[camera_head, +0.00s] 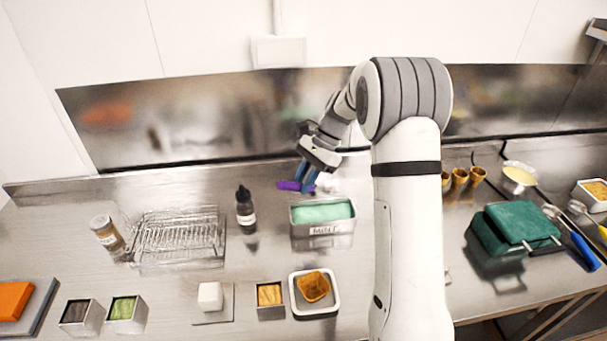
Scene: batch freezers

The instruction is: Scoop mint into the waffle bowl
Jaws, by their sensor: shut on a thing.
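The mint (322,211) is pale green and fills a labelled steel tub (322,229) in the middle of the counter. The waffle bowl (313,286) is brown and sits in a white square dish (316,310) nearer me, below the tub in the picture. My gripper (308,178) is behind and above the tub's back edge, pointing down. It is shut on a tool with a purple handle (288,186), likely the scoop. A pale, blurred shape shows just right of the fingers. I cannot tell whether it is the scoop's head or whether it holds mint.
A dark bottle (245,208) and a wire rack (177,236) stand left of the tub. Small square containers (270,296) line the front. A steel wall closes the back.

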